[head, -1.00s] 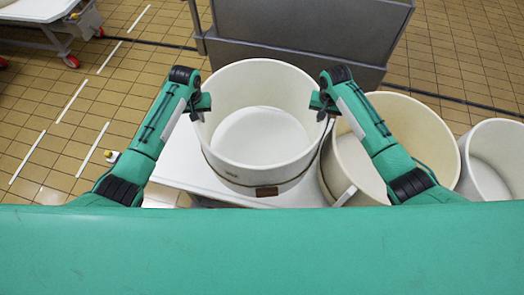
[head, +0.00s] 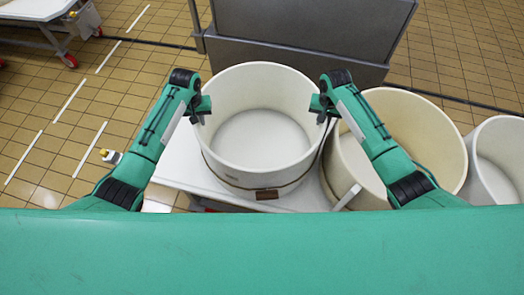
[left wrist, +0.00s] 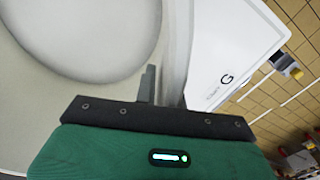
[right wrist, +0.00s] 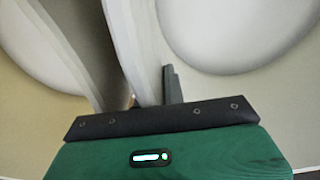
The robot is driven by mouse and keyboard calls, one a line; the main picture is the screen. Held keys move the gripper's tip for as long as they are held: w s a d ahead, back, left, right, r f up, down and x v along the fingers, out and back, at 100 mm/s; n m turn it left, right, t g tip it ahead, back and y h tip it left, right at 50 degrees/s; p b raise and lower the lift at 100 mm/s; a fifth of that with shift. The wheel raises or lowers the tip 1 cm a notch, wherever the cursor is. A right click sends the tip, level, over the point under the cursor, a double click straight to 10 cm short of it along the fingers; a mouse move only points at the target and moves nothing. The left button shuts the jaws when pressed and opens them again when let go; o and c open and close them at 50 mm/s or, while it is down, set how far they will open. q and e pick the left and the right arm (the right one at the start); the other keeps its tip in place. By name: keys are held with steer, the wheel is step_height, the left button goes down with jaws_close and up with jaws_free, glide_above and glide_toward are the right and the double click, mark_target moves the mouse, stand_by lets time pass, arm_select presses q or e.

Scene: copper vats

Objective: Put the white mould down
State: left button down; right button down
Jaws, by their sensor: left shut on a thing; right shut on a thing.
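The white mould (head: 262,140) is a big round open tub, upright and empty, with a band and a brown tag low on its near side. My left gripper (head: 201,112) is shut on its left rim, and my right gripper (head: 322,112) is shut on its right rim. The mould's inside fills the left of the left wrist view (left wrist: 80,40) and the right of the right wrist view (right wrist: 240,30). It is over a white table (head: 180,165), which also shows outside the rim in the left wrist view (left wrist: 222,60). Whether its base touches the table is hidden.
A larger cream mould (head: 420,120) stands close against the right side, partly behind my right arm. Another white mould (head: 500,160) is at the far right. A grey metal cabinet (head: 310,30) stands behind.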

arm_select(q)
steer(key=shift+a+f+b, duration=0.35)
steer(key=shift+f, duration=0.05)
arm_select(e)
steer(key=shift+d+f, duration=0.35)
steer(key=shift+f, duration=0.05)
arm_select(q)
steer(key=c, duration=1.5)
jaws_free()
steer(key=shift+s, duration=0.1)
arm_select(e)
steer(key=c, duration=1.5)
jaws_free()
arm_select(q)
steer(key=shift+d, duration=0.2)
arm_select(e)
steer(key=shift+a, duration=0.15)
arm_select(q)
step_height(320, 180, up, 12)
steer(key=shift+f, duration=0.1)
arm_select(e)
step_height(320, 180, up, 12)
steer(key=shift+a+r, duration=0.1)
steer(key=shift+a, duration=0.05)
